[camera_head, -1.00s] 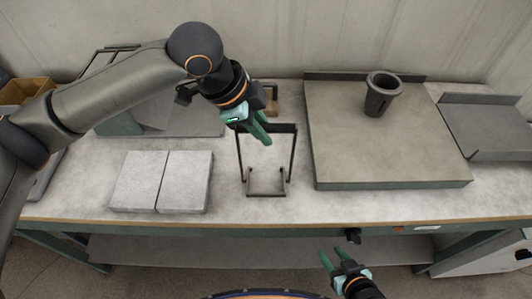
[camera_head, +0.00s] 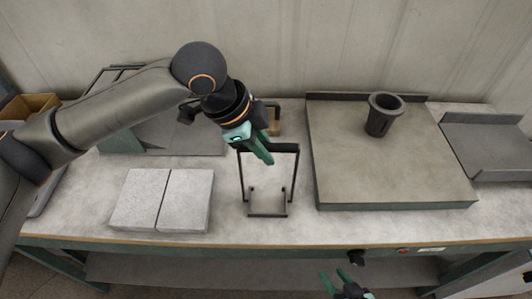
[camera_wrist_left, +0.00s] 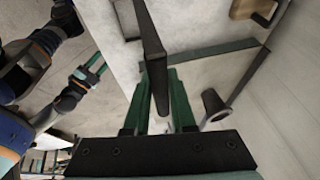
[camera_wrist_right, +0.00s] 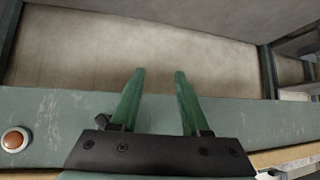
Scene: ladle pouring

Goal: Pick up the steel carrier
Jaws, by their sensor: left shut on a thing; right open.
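The steel carrier (camera_head: 243,182) is a dark, thin upright frame with a top bar and a small open base, at the middle of the bench. My left gripper (camera_head: 263,150) comes down from the upper left and is shut on its top bar. The left wrist view shows the bar (camera_wrist_left: 152,50) running between the green fingers (camera_wrist_left: 160,100). The base looks to be at the bench top; I cannot tell any gap. My right gripper (camera_head: 336,281) is open and empty in front of the bench; its two fingers (camera_wrist_right: 157,90) stand apart in the right wrist view.
A dark cup (camera_head: 383,118) stands on a large grey plate (camera_head: 390,170) right of the carrier. Two light grey blocks (camera_head: 185,200) lie to the left. A grey tray (camera_head: 490,150) is at far right. The bench's front edge (camera_head: 300,243) lies between the carrier and my right gripper.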

